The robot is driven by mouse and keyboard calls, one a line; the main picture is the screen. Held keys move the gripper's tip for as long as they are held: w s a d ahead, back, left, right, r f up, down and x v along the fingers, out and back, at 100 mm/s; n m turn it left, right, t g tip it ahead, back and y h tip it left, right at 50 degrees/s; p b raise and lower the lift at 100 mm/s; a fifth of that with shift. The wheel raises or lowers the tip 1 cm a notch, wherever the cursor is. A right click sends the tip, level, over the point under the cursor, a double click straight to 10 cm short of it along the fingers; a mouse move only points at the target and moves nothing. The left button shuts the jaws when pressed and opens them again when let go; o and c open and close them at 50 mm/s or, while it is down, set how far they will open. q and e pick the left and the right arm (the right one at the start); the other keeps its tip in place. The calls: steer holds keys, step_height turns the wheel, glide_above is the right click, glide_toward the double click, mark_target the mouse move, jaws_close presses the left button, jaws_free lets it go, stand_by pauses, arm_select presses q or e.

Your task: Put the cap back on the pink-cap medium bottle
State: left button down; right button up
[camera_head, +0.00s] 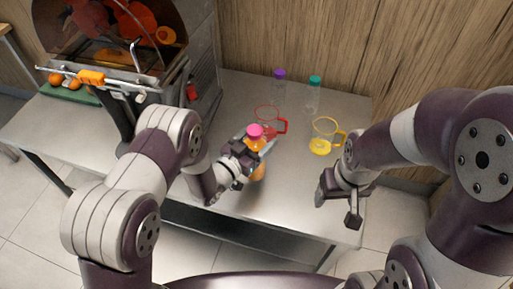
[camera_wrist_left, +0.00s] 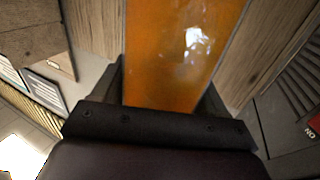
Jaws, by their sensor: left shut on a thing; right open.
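The pink-cap medium bottle (camera_head: 258,173) holds orange juice and stands roughly upright over the front part of the steel table. My left gripper (camera_head: 256,153) is shut on it and hides its middle. In the left wrist view the orange bottle (camera_wrist_left: 178,60) fills the space between the fingers. The pink cap (camera_head: 255,131) shows at the bottle's top; I cannot tell how firmly it sits. My right gripper (camera_head: 338,198) is open and empty, over the table's front right edge, apart from the bottle.
Behind the bottle stand a red-rimmed jug (camera_head: 281,127), a yellow jug (camera_head: 322,136), a purple-cap bottle (camera_head: 279,86) and a green-cap bottle (camera_head: 313,95). The orange juicer (camera_head: 205,80) stands at the left. The steel table (camera_head: 292,180) is bare between the grippers.

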arm_select(q)
steer(key=shift+w+a+f, duration=0.15)
steer(key=shift+w+a, duration=0.1)
steer(key=shift+a, duration=0.05)
steer(key=shift+f, duration=0.1)
step_height(320, 180, down, 4)
steer(key=shift+r, duration=0.1)
steer(key=shift+b, duration=0.3)
jaws_free()
steer(key=shift+f, duration=0.2)
steer(key=shift+s, duration=0.1)
